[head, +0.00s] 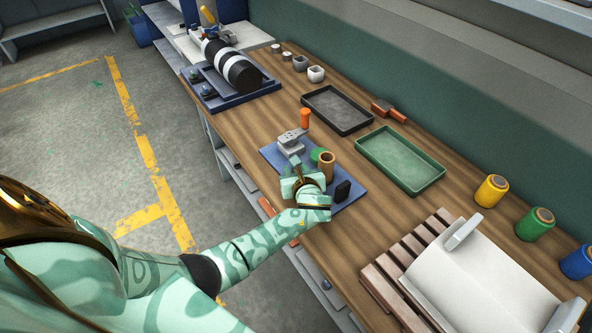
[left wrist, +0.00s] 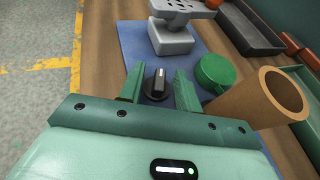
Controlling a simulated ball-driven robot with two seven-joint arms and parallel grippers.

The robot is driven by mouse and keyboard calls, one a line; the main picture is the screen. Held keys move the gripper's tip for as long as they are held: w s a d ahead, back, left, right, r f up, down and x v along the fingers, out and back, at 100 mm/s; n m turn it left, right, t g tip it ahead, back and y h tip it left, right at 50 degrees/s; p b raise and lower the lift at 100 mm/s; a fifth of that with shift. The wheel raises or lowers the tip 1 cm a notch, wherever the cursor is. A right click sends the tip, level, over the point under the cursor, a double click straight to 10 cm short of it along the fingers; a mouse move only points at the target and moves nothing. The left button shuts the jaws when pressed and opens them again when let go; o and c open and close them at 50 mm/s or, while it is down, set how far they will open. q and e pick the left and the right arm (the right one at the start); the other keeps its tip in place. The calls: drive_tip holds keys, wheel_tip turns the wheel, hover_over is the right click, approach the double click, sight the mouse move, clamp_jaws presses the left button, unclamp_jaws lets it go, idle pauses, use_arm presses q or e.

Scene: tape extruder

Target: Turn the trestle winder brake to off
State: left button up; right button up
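The trestle winder brake appears to be the black knob (left wrist: 157,84) with a pale pointer line, low on the blue board (left wrist: 128,38). My left gripper (left wrist: 159,86) is open, one finger on each side of the knob, with gaps visible between fingers and knob. In the head view my left gripper (head: 298,172) is over the board and hides the knob. A grey metal fixture (head: 290,141) stands beyond it on the board. A green round part (left wrist: 216,72) and a brown tube (left wrist: 268,96) stand to the right. My right gripper is not in view.
A black block (head: 343,190) stands on the board's near right. A black tray (head: 337,110) and a green tray (head: 400,160) lie behind. A slatted wooden rack (head: 393,275) is at right; colored spools, including a yellow one (head: 491,191), line the back.

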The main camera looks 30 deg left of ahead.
use_arm(q)
drive_tip(key=p+v, duration=0.5)
drive_tip(key=v, duration=1.1)
drive_tip(key=shift+d+r, duration=0.1)
